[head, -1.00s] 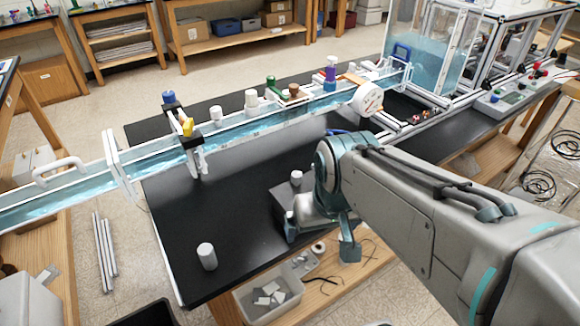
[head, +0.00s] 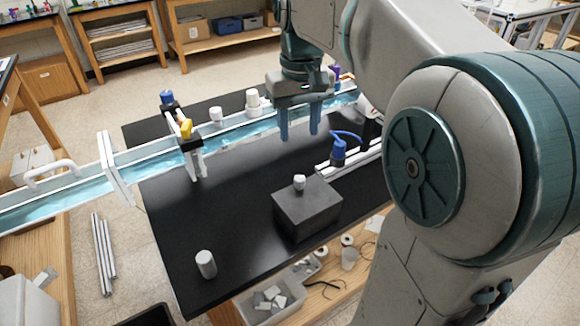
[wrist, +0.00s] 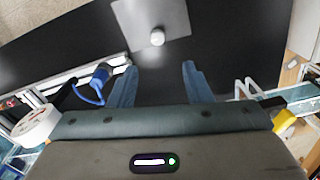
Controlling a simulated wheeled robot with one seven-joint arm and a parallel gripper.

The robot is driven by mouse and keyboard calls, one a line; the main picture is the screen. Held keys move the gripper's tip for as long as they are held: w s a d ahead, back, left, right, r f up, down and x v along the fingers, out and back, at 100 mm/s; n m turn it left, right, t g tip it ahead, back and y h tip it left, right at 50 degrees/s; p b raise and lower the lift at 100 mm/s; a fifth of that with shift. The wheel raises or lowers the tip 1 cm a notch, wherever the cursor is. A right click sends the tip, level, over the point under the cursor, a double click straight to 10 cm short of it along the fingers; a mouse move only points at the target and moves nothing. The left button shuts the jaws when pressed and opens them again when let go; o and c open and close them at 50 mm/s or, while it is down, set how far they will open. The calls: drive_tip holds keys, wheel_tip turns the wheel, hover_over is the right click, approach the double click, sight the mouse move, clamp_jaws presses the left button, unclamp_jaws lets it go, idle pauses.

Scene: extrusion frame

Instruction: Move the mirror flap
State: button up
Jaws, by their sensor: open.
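I cannot tell for sure which part is the mirror flap. A black clamp with a yellow piece (head: 186,128) and white legs sits across the water channel (head: 230,132). Upright white plates (head: 115,170) stand at the channel's left part. My gripper (head: 299,130) is open and empty, pointing down above the black table, right of the clamp. In the wrist view its blue fingers (wrist: 159,68) are apart, with bare table between them. The yellow piece (wrist: 283,120) shows there at the right edge.
A dark grey block (head: 305,212) with a white knob (head: 299,182) stands on the table (head: 235,190). A white cylinder (head: 206,264) is near the front edge. A blue fitting with a hose (head: 338,150) is by a rail at right. My arm hides the right side.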

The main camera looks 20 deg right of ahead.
sight(300, 179)
drive_tip(key=f, duration=1.3)
drive_tip(key=shift+d+f+b, duration=0.25)
drive_tip(key=shift+f+b, duration=0.05)
drive_tip(key=shift+s, duration=0.1)
